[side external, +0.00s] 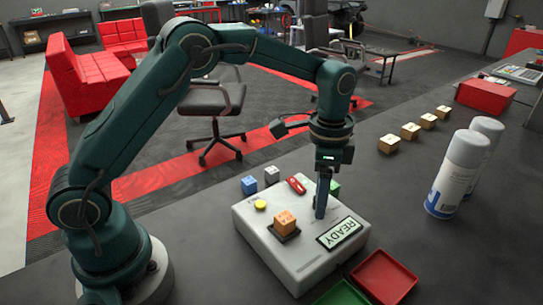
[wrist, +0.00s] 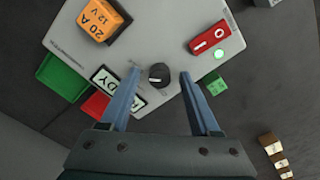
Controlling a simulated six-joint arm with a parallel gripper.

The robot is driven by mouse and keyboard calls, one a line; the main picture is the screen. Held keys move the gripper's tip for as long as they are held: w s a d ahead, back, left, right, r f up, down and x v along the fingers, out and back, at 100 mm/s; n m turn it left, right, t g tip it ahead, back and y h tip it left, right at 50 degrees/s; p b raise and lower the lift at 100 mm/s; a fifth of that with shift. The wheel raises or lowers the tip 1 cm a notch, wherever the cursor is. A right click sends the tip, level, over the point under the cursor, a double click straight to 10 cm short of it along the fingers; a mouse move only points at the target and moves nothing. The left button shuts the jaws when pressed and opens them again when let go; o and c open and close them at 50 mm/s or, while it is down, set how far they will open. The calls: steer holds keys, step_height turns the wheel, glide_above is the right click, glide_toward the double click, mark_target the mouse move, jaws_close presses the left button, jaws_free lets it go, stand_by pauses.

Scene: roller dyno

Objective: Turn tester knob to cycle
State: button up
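The tester is a pale grey box (side external: 262,245) on the dark bench, and its corner fills the top of the wrist view (wrist: 150,30). Its small dark round knob (wrist: 159,75) sits between my fingertips in the wrist view, apart from both. My gripper (wrist: 159,73) is open and points down at the tester; it also shows in the side view (side external: 320,212), where its fingers hide the knob. A display reading READY (side external: 339,232) is on the tester's front right; a finger partly covers it in the wrist view. A green light (wrist: 217,54) glows beside a red switch (wrist: 210,37).
An orange block marked 20 A 12 V (wrist: 101,20) sits on the tester near a yellow button (side external: 260,205). Small blue (side external: 249,185), grey and green (side external: 334,188) blocks stand behind it. Red (side external: 385,277) and green trays lie in front. Spray cans (side external: 458,175) and several wooden blocks stand right.

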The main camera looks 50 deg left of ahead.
steer(key=shift+r, duration=0.1)
steer(key=shift+r, duration=2.5)
steer(key=shift+r, duration=0.1)
step_height(320, 180, up, 5)
steer(key=t, duration=0.2)
glide_above(311, 207)
steer(key=s+a+r+n+t, duration=0.2)
steer(key=s+r+n, duration=0.1)
steer(key=s+r, duration=0.35)
steer(key=s+a+f+n+t, duration=0.1)
steer(key=s+a+f+n, duration=0.1)
steer(key=s+f+n, duration=0.4)
steer(key=s+f, duration=0.1)
steer(key=s, duration=0.4)
steer(key=shift+f+t, duration=0.2)
steer(key=shift+t, duration=0.1)
